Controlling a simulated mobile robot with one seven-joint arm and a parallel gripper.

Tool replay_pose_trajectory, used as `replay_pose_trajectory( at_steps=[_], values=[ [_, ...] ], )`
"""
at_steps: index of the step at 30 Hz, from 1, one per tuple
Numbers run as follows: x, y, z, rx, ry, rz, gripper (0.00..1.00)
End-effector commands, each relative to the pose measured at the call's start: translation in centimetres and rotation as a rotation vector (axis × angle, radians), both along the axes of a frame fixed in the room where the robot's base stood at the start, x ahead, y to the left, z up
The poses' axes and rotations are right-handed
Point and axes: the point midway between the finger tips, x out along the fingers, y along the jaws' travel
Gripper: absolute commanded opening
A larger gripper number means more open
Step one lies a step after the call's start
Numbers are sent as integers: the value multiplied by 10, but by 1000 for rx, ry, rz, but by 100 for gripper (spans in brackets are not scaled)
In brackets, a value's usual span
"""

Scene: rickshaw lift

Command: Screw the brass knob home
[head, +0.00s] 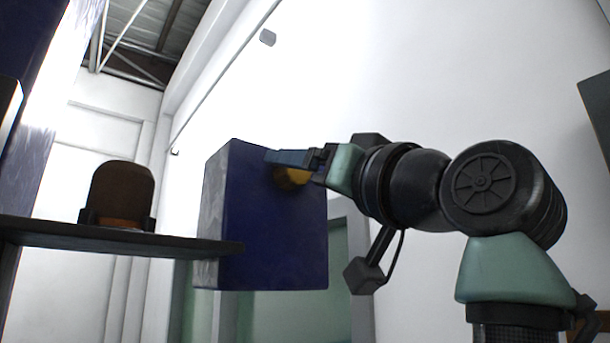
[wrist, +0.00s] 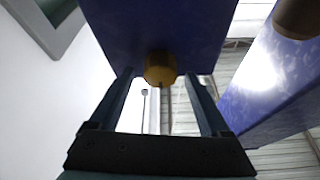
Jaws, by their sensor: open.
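The brass knob (head: 291,177) sits at the right face of a dark blue block (head: 265,220) in the head view. In the wrist view the knob (wrist: 160,69) shows as a rounded gold-brown piece at the lower edge of the blue block (wrist: 160,25). My gripper (head: 285,160) reaches in from the right with its fingers at the knob. In the wrist view my gripper (wrist: 162,80) is open, with one finger on each side of the knob and a gap on both sides. The join between knob and block is hidden.
A dark shelf (head: 190,243) juts in from the left and ends in front of the block. A brown rounded object (head: 122,192) stands on it. Another blue panel (head: 40,120) rises at the far left. A white wall (head: 430,70) is behind my arm.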

Motion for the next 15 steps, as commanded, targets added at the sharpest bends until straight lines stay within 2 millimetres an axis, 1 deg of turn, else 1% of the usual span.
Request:
replay_pose_trajectory(
  at_steps=[2,3,5,6,8,9,11,15],
  values=[
    [0,0,0,0,0,0,79],
    [0,0,0,0,0,0,72],
    [0,0,0,0,0,0,61],
    [0,0,0,0,0,0,54],
    [0,0,0,0,0,0,43],
    [0,0,0,0,0,0,36],
    [0,0,0,0,0,0,25],
    [0,0,0,0,0,0,0]
  ],
)
